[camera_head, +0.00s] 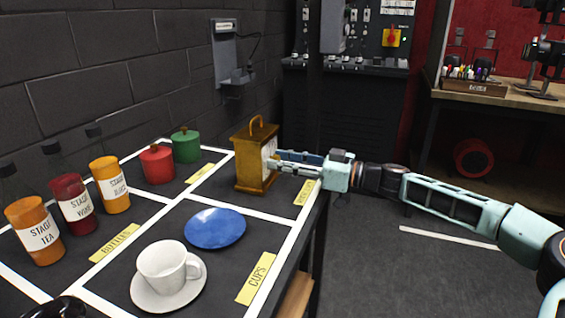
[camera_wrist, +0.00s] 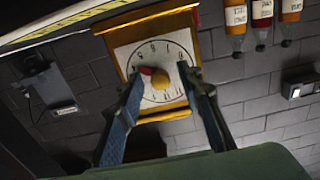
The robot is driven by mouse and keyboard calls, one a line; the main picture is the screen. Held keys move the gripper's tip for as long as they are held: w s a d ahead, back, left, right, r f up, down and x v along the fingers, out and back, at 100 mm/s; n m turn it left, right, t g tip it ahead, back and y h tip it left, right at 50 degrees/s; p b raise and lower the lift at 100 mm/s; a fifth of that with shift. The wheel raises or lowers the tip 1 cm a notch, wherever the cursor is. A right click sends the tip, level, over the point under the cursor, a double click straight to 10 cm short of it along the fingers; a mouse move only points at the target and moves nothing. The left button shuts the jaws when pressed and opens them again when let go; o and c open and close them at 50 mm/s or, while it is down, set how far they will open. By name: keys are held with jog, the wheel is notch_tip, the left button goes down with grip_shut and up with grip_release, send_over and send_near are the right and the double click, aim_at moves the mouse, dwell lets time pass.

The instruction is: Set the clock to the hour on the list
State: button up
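A yellow-brown box clock (camera_head: 250,185) with a top handle stands upright at the table's far right, its face turned toward my gripper. My gripper (camera_head: 271,164) reaches in from the right, its fingertips close to the face. In the wrist view, the white dial (camera_wrist: 160,52) appears upside down, with a yellow knob (camera_wrist: 155,79) at its centre and a small red piece beside it. My gripper's fingers (camera_wrist: 163,71) are spread apart there, one on each side of the knob; contact cannot be told. Fingers partly hide the dial, and the set hour is unreadable. No list is clearly identifiable.
On the taped table stand a blue plate (camera_head: 215,227), a white cup (camera_head: 165,266) on a saucer, a red pot (camera_head: 157,165), a green pot (camera_head: 186,146) and three labelled bottles (camera_head: 75,205). A dark wall (camera_head: 90,80) is behind. Floor at right is open.

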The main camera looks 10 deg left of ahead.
grip_shut()
jog(key=shift+m, duration=0.4)
